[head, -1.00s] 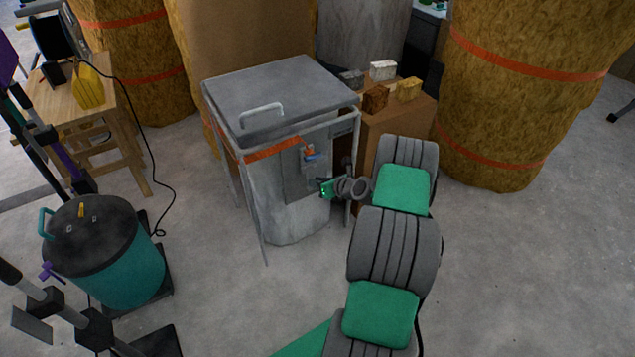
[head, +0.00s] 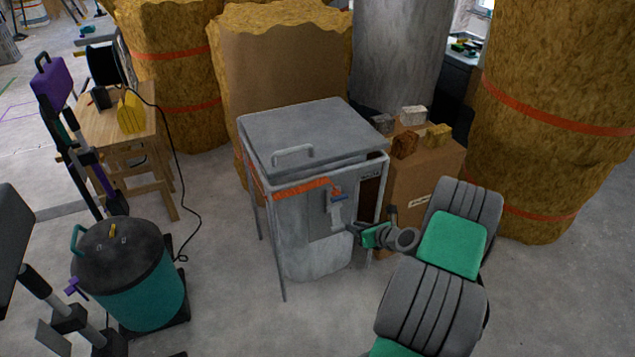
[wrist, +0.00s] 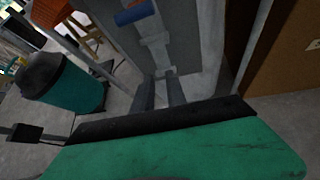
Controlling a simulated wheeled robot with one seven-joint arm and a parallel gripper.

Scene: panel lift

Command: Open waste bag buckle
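The waste bag (head: 310,262) hangs in a grey metal frame under a grey lid (head: 310,138). Its buckle (head: 336,193), blue with a red-orange part, sits on the front, with a pale grey strap piece below. The buckle also shows at the top of the wrist view (wrist: 133,14), with the pale piece (wrist: 156,42) running down from it. My gripper (head: 352,231) is just below and right of the buckle in the head view.
A cardboard box (head: 425,185) with several small blocks on top stands close on the right. A teal bin (head: 130,275) and a wooden table (head: 125,135) are on the left. Large yellow-brown rolls stand behind. The floor at lower middle is open.

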